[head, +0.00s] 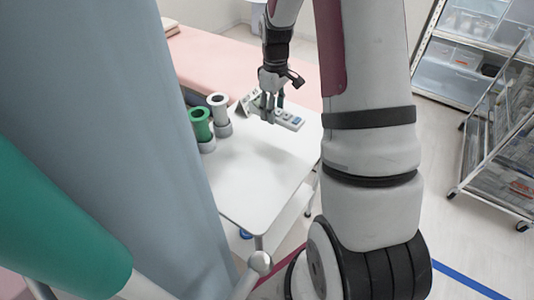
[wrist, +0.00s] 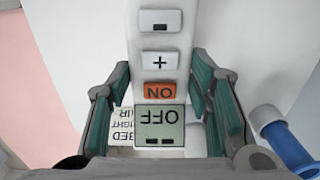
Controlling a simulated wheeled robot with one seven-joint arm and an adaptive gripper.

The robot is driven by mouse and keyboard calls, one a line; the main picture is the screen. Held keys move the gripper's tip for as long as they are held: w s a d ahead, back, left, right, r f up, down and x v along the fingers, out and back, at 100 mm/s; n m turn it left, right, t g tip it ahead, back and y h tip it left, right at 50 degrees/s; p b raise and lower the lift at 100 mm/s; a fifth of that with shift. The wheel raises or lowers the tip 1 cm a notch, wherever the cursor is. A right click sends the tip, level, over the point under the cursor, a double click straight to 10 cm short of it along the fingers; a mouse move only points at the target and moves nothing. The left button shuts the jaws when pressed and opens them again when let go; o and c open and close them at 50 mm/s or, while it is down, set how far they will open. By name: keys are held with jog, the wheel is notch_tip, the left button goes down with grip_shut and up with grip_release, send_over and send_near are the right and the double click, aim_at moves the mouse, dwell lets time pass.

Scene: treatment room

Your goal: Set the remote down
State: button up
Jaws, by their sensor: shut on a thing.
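The remote (wrist: 160,42) is a long white handset with minus, plus and orange ON buttons and a small screen reading OFF. In the wrist view it runs up out of the frame between the fingers of my gripper (wrist: 160,95). In the head view my gripper (head: 270,108) points down at the far end of the white table, shut on the remote (head: 290,121), which sticks out to the right. I cannot tell whether its underside touches the table. A white label with upside-down black lettering, including BED (wrist: 122,133), shows partly behind the remote's screen end.
The white tabletop (head: 250,185) is bare toward the front. A green cylinder (head: 200,124) and a white one (head: 219,108) stand in grey bases at its left edge. A pink bed (head: 205,55) lies behind. A wire cart (head: 500,140) stands at the right.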

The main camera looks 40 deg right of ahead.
aim_at(275, 139)
jog(key=shift+d+f, duration=0.2)
jog(key=shift+f, duration=0.1)
notch_tip(275, 139, down, 9)
jog(key=shift+f+b, duration=0.1)
jog(key=shift+b, duration=0.5)
jog(key=shift+f, duration=0.1)
jog(key=o, duration=1.2)
jog(key=shift+o, duration=0.2)
